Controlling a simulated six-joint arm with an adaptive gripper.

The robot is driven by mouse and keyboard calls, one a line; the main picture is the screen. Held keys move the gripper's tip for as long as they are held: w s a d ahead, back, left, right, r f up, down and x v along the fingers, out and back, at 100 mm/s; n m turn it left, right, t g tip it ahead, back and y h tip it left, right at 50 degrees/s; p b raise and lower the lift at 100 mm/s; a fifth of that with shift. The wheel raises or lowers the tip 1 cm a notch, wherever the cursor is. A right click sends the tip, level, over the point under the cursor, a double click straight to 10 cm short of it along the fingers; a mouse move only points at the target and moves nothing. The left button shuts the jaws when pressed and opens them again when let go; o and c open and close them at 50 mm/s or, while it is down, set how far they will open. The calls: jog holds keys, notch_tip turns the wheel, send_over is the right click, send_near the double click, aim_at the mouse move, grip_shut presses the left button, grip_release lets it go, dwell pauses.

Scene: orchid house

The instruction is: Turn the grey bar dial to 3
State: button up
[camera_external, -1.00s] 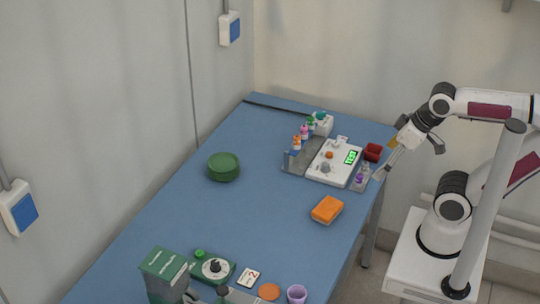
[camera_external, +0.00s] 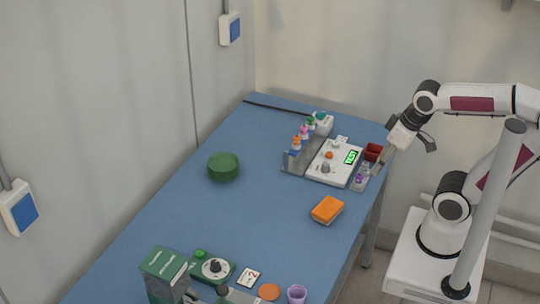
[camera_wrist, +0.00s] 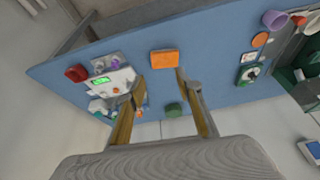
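A white device (camera_external: 348,174) with a lit green display stands near the far right edge of the table. A small grey knob (camera_external: 326,168) and an orange knob (camera_external: 329,155) are on its top. The white device also shows in the wrist view (camera_wrist: 117,81), partly behind a finger. A green unit (camera_external: 230,271) at the near end carries a round pale dial (camera_external: 215,268) with a darker centre. The markings and settings of both dials are too small to read.
Bottles in a grey rack (camera_external: 297,162) stand left of the white device, and a red container (camera_external: 373,152) is to its right. An orange block (camera_external: 327,209), a green round object (camera_external: 223,167) and a purple cup (camera_external: 297,294) are on the table. The middle is clear.

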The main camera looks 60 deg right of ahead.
jog(key=w+d+f+g, duration=0.35)
jog(key=w+d, duration=0.25)
jog(key=w, duration=0.2)
jog(key=n, duration=1.1)
send_over(326, 163)
jog(key=shift+g, duration=0.45)
jog(key=f, duration=0.9)
jog(key=shift+s+a+f, duration=0.2)
jog(key=shift+s, duration=0.05)
jog(key=shift+w+d+r+n, duration=0.1)
jog(key=shift+w+r+n, duration=0.1)
jog(key=shift+n, duration=1.4)
jog(key=shift+f, duration=3.9)
